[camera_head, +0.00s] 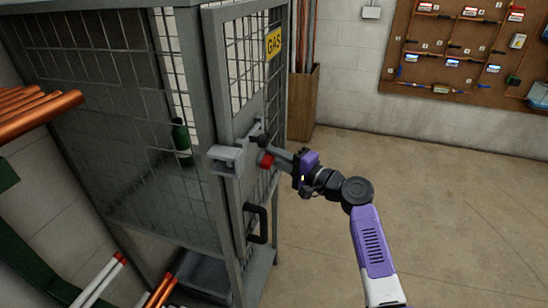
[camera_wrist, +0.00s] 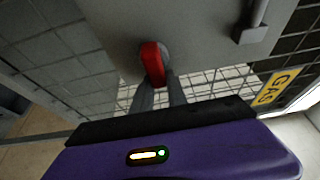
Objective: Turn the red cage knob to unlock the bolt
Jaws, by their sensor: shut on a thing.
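The red cage knob (camera_head: 265,160) is on the lock plate of the grey gas cage door. In the wrist view the red knob (camera_wrist: 152,62) stands up from the plate, between the tips of my gripper (camera_wrist: 158,88). My gripper (camera_head: 275,158) reaches it from the right and is shut on it. The bolt (camera_head: 228,154) housing is a grey block at the door's left edge; whether the bolt itself is drawn cannot be told. The cage door (camera_head: 248,110) looks closed.
A black door handle (camera_head: 257,223) sits below the lock plate. A yellow GAS sign (camera_head: 273,43) is on the mesh above. Copper pipes (camera_head: 38,113) jut in at left. A wooden bin (camera_head: 303,102) stands behind the cage. The floor at right is clear.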

